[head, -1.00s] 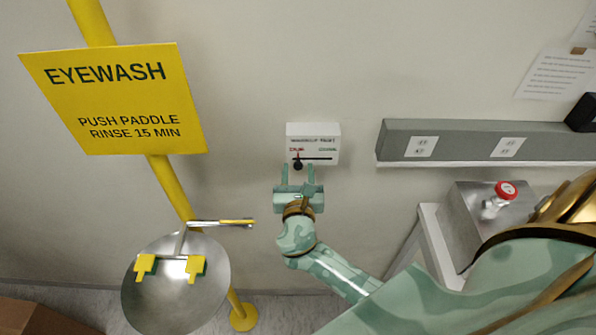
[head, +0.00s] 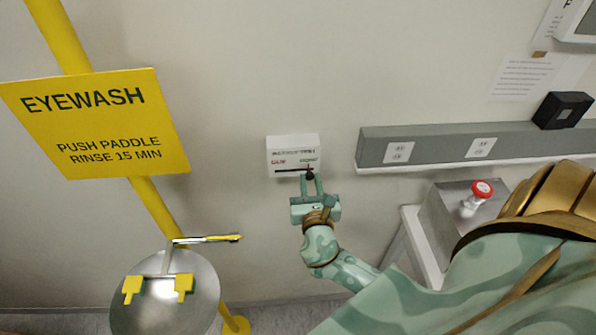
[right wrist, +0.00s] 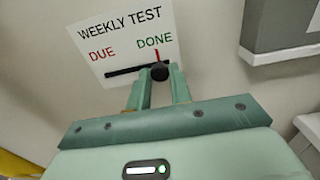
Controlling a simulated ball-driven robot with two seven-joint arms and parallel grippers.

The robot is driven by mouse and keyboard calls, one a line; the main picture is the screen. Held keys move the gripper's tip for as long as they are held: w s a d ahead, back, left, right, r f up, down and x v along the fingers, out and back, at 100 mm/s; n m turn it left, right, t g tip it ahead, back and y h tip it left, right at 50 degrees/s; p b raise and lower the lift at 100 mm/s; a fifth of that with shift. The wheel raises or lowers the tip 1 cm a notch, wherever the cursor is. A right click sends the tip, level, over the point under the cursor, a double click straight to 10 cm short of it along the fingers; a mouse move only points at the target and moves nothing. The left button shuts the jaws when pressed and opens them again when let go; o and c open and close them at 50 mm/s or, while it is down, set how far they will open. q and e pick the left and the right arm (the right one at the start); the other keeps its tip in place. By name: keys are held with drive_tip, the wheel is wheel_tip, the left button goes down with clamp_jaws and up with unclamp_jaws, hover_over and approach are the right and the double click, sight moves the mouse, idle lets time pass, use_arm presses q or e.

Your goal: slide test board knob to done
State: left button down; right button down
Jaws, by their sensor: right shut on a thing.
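The white test board (head: 292,149) is on the wall in the middle of the head view. In the right wrist view the board (right wrist: 110,42) reads "WEEKLY TEST", with red "DUE" at left and green "DONE" at right. Its black knob (right wrist: 160,71) sits near the right end of the dark slot, under "DONE", with a small red pointer above it. The knob (head: 310,175) also shows in the head view. My right gripper (head: 311,180) is shut on the knob, one finger on each side. My left gripper is not in view.
A yellow eyewash sign (head: 95,125) on a yellow pole and a steel bowl (head: 165,308) stand at left. A grey outlet rail (head: 440,148) runs along the wall at right. Below it is a metal box with a red button (head: 482,189).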

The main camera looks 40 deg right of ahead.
drive_tip(key=c, duration=1.5)
unclamp_jaws()
drive_tip(key=shift+d, duration=0.1)
drive_tip(key=shift+o, duration=1.1)
drive_tip(key=shift+s+d, duration=0.15)
drive_tip(key=shift+d, duration=0.05)
drive_tip(key=shift+a, duration=0.1)
drive_tip(key=shift+s+a+f, duration=0.1)
drive_tip(key=shift+s+a, duration=0.05)
drive_tip(key=shift+a, duration=0.05)
drive_tip(key=b+v, duration=0.4)
drive_tip(key=v, duration=1.1)
drive_tip(key=shift+s+a, duration=0.15)
drive_tip(key=shift+s, duration=0.2)
